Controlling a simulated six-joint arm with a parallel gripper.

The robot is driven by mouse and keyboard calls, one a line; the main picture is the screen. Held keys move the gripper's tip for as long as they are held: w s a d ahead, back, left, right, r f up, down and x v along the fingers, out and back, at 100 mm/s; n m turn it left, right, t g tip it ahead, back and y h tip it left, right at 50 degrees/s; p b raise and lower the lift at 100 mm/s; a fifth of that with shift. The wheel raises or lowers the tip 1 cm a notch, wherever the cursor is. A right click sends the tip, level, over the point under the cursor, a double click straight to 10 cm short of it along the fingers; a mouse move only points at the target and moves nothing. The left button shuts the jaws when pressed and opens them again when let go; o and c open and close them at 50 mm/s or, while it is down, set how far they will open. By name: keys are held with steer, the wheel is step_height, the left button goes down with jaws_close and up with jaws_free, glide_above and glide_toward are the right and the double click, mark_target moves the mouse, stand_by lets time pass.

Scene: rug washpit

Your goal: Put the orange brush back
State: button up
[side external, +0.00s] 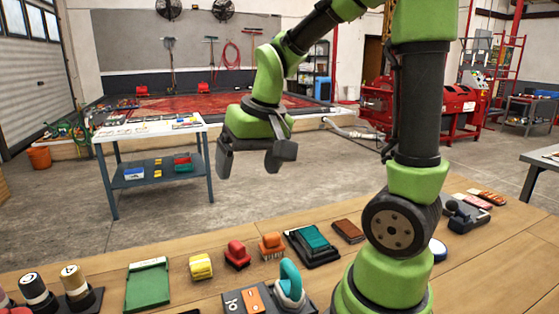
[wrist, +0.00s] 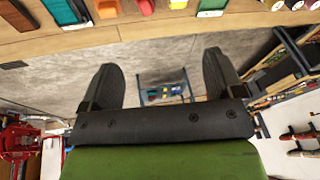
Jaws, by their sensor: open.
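The orange brush (side external: 272,245) stands on the wooden table between a red brush (side external: 237,255) and a teal brush (side external: 313,238) on a black tray (side external: 325,258). It also shows at the top edge of the wrist view (wrist: 107,9), partly cut off. My gripper (side external: 251,160) is open and empty, raised above and beyond the table's far edge. In the wrist view its two fingers (wrist: 161,70) are wide apart with only floor and a distant cart between them. Which spot belongs to the orange brush cannot be told.
A yellow brush (side external: 201,267), green tray (side external: 148,287) and brown block (side external: 348,231) share the row. In front are a teal-handled tool (side external: 290,280) and an orange piece (side external: 253,300) on a grey plate. Stamp-like knobs (side external: 75,283) stand at left. Bare wood lies between items.

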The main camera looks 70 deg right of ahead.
steer(key=s+a+r+n+t+y, duration=0.2)
steer(key=s+a+r, duration=0.3)
steer(key=s+a, duration=0.4)
steer(key=shift+s+a+r+n+t, duration=0.2)
steer(key=shift+n+t, duration=0.2)
steer(key=shift+t, duration=0.5)
